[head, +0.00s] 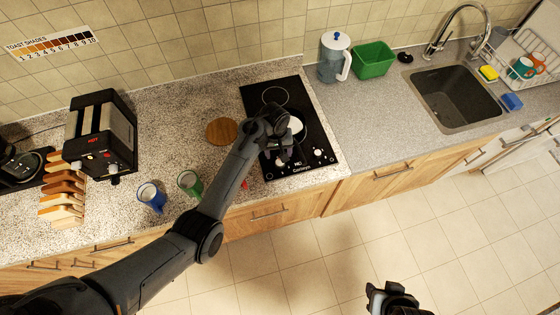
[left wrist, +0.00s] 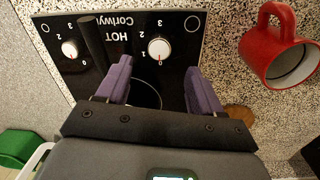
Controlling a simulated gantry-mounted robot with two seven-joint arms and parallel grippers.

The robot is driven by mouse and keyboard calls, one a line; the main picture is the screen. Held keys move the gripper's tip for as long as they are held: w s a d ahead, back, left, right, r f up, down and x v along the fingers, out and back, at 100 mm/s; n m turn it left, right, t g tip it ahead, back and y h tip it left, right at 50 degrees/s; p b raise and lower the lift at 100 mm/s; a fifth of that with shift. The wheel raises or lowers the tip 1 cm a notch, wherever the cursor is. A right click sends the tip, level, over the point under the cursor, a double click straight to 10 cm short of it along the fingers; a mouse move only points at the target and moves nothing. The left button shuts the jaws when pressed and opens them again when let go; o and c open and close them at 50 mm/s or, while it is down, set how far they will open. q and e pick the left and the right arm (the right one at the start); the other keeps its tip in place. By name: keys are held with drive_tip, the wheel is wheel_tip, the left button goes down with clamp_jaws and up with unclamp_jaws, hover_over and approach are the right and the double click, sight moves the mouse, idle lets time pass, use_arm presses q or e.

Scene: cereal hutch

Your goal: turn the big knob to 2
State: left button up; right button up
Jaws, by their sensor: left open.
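The black cooktop (head: 258,98) is set in the counter, with small white knobs along its front edge. In the head view one knob (head: 318,153) shows clearly at the right; my arm partly covers the front left. In the left wrist view a white knob (left wrist: 160,48) lies just beyond and between my left gripper's fingertips (left wrist: 158,70), apart from both fingers. It has marks 0 to 3 and appears to be at 0. A second knob (left wrist: 70,48) is left of it. My left gripper (head: 284,157) is open and empty. My right gripper (head: 388,292) is low, away from the counter.
A red mug (left wrist: 276,48) stands beside the cooktop, mostly hidden by my arm in the head view. Green (head: 189,183) and blue (head: 151,196) mugs, a toaster (head: 103,135) and a wooden disc (head: 222,131) are left. A dark bar (left wrist: 93,42) rises between the knobs.

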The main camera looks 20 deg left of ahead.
sight(280, 163)
use_arm(q)
wheel_tip(280, 163, down, 8)
drive_tip(key=shift+w+d+r+b, duration=0.1)
drive_tip(key=shift+d+r+b, duration=0.1)
drive_tip(key=shift+b, duration=0.25)
drive_tip(key=shift+a, duration=0.1)
drive_tip(key=c, duration=1.1)
drive_tip(key=shift+o, duration=0.2)
